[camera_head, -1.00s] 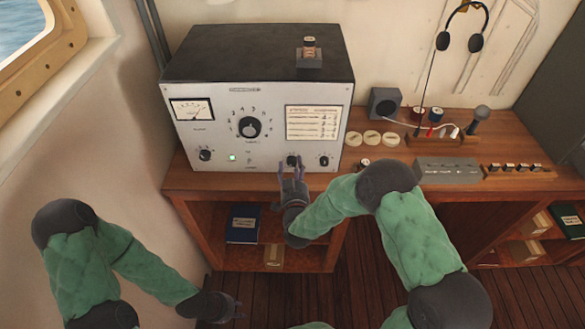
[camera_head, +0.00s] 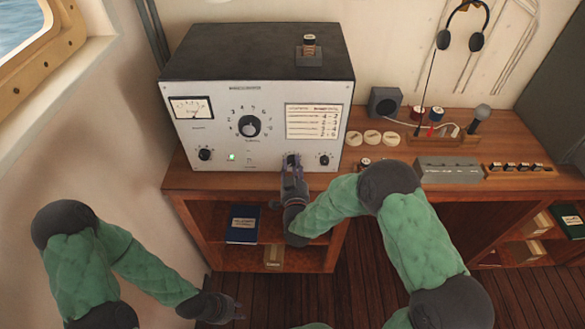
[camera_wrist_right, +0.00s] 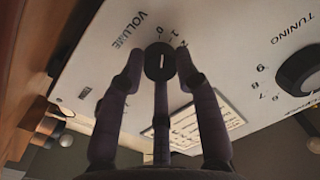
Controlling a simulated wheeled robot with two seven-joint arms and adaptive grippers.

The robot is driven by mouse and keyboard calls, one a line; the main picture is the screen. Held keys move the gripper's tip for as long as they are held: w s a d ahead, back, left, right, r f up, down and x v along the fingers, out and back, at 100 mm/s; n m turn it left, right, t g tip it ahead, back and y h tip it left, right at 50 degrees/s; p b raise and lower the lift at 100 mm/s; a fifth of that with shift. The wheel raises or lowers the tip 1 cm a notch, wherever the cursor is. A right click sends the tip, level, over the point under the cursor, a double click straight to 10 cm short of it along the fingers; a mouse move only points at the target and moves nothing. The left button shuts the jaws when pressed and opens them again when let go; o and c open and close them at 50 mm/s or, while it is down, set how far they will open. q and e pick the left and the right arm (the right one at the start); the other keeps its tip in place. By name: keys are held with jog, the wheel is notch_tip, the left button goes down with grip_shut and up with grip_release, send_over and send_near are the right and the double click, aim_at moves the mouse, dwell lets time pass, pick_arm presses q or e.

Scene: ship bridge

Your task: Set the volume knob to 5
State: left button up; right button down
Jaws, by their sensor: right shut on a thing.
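The radio set has a pale front panel (camera_head: 225,150) with several dark knobs. The volume knob (camera_wrist_right: 159,62) is a small dark knob with a white line, beside the word VOLUME and the digits 0, 1 and 2; higher digits are hidden. I cannot tell which digit its line marks. My right gripper (camera_head: 292,166) is at this knob on the lower panel, its fingers shut around it; the fingers also show in the right wrist view (camera_wrist_right: 158,72). My left gripper (camera_head: 228,308) is low at the front, away from the panel; its jaws are unclear.
A large tuning knob (camera_head: 249,126) and a small knob (camera_head: 323,159) sit close to my right gripper. The wooden desk (camera_head: 385,166) carries several round pieces and a grey box (camera_head: 448,170).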

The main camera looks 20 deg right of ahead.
jog(key=shift+f+m+b, duration=0.2)
jog(key=shift+m+b, duration=0.5)
jog(key=m+b, duration=0.8)
jog(key=b, duration=0.1)
jog(key=m+h+b, duration=0.1)
jog(key=m+b, duration=0.7)
jog(key=b, duration=0.1)
jog(key=shift+a+f, duration=0.15)
jog(key=shift+m+b, duration=0.75)
jog(key=shift+m, duration=0.25)
jog(key=shift+m+h, duration=0.3)
jog(key=shift+m, duration=0.7)
jog(key=m, duration=0.4)
jog(key=shift+r+m+h, duration=0.25)
jog(key=shift+m+h, duration=0.15)
jog(key=m, duration=0.4)
jog(key=shift+m, duration=0.4)
